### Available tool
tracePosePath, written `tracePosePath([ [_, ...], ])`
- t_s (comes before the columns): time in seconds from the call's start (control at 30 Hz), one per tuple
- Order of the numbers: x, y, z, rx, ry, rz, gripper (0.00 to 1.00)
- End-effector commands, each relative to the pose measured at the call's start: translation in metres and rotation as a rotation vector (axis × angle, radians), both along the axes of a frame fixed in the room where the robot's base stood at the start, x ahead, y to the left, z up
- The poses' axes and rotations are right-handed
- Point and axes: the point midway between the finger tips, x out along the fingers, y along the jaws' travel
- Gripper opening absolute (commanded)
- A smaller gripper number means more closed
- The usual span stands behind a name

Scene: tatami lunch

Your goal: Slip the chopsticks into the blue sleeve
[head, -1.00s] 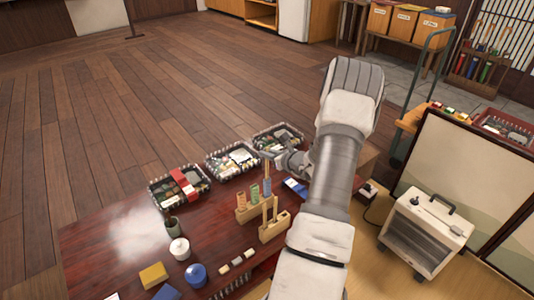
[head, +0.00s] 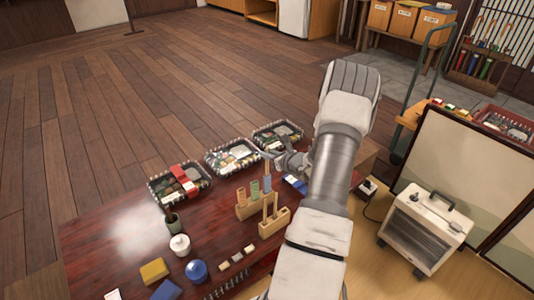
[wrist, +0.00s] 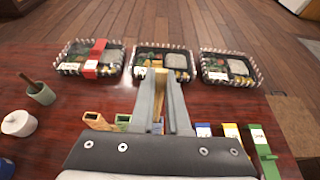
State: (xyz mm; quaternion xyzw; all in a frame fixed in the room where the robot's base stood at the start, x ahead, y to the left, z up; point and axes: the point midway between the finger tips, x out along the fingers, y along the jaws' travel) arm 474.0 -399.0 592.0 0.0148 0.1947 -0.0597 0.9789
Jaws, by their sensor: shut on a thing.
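My gripper (wrist: 160,105) is shut on the chopsticks (wrist: 158,116), a pale wooden pair showing between its fingers in the wrist view. In the head view my gripper (head: 275,159) is just above the blue sleeve (head: 267,183). The blue sleeve stands upright at the right end of a wooden holder (head: 243,212), beside a green and an orange-brown sleeve. The chopsticks' lower ends are too small to make out, so I cannot tell whether they are inside the sleeve.
A second wooden block (head: 269,231) with upright wooden sticks stands in front of the holder. Three lunch boxes line the table's far edge, one with a red band (head: 185,178). A white pot (head: 180,246), a dark cup (head: 172,224) and a blue pot (head: 196,271) stand left.

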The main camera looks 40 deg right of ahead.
Motion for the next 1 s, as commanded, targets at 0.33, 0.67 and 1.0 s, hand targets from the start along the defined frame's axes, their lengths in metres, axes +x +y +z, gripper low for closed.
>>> tracePosePath([
  [0.33, -0.0001, 0.0000, 0.0001, 0.000, 0.000, 0.000, 0.46],
  [0.67, -0.0001, 0.0000, 0.0001, 0.000, 0.000, 0.000, 0.66],
  [1.0, 0.0000, 0.0001, 0.0001, 0.000, 0.000, 0.000, 0.78],
])
